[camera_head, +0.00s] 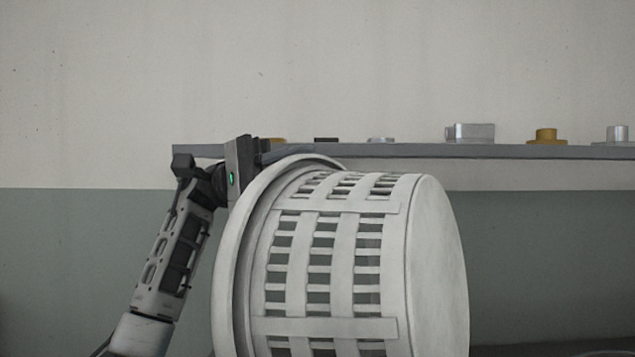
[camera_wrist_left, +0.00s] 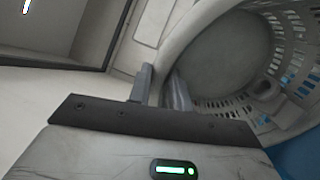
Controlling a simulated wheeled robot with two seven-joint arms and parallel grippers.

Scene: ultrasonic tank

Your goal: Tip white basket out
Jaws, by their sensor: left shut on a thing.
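The white basket (camera_head: 440,265) is a large round basket with slotted sides. In the head view it lies tipped on its side, its solid base to the right and its rim to the left. My left gripper (camera_head: 285,153) is shut on the top of the rim. In the left wrist view, the two fingers (camera_wrist_left: 162,90) sit on either side of the basket's rim (camera_wrist_left: 185,32). The basket's lower edge is cut off in the head view. My right gripper is in neither view.
A grey shelf (camera_head: 400,151) runs along the wall behind the basket. It carries a metal block (camera_head: 470,132), a brass flanged part (camera_head: 546,136), a silver cylinder (camera_head: 617,133) and other small parts. Something blue (camera_wrist_left: 302,155) shows beyond the basket in the wrist view.

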